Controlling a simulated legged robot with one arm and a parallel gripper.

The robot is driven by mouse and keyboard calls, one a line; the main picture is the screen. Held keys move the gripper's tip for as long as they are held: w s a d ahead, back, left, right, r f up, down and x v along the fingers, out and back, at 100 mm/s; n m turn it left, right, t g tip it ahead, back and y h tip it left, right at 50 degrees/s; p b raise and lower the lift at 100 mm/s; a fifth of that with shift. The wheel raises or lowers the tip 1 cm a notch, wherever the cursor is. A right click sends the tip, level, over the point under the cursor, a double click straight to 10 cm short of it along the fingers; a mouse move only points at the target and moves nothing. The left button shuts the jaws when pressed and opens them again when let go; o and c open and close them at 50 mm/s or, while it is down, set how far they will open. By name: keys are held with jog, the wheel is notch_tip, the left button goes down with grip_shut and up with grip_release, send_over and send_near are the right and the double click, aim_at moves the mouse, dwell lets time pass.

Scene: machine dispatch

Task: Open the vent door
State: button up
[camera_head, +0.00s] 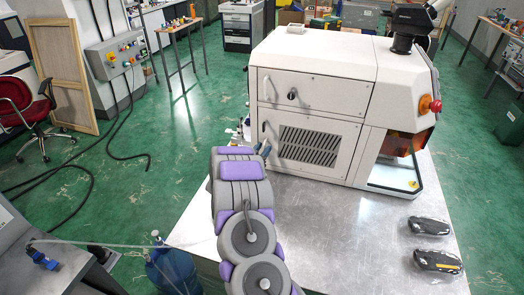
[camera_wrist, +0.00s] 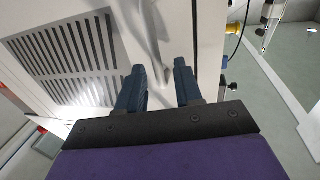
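The vent door (camera_head: 312,146) is the white lower panel with dark slots on the left face of the white machine. It looks shut. Its slots also fill the upper left of the wrist view (camera_wrist: 70,58). A slim pale handle (camera_head: 264,128) is at the door's left edge. In the wrist view, a grey handle-like shape (camera_wrist: 152,28) stands above and between the fingers; its outline blends with shadow. My gripper (camera_head: 262,149) is close to the door's left edge, just below the handle. In the wrist view, its two blue fingers (camera_wrist: 160,78) are apart, with nothing clearly clamped between them.
The upper panel (camera_head: 315,92) has its own handle and a dark knob. The machine (camera_head: 400,75) stands on a metal table (camera_head: 330,230). Two dark objects (camera_head: 434,243) lie at the table's right. Open green floor lies left, with cables and a red chair (camera_head: 25,110).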

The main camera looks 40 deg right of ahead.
jog(key=shift+c, duration=0.4)
grip_shut()
dwell(0.9)
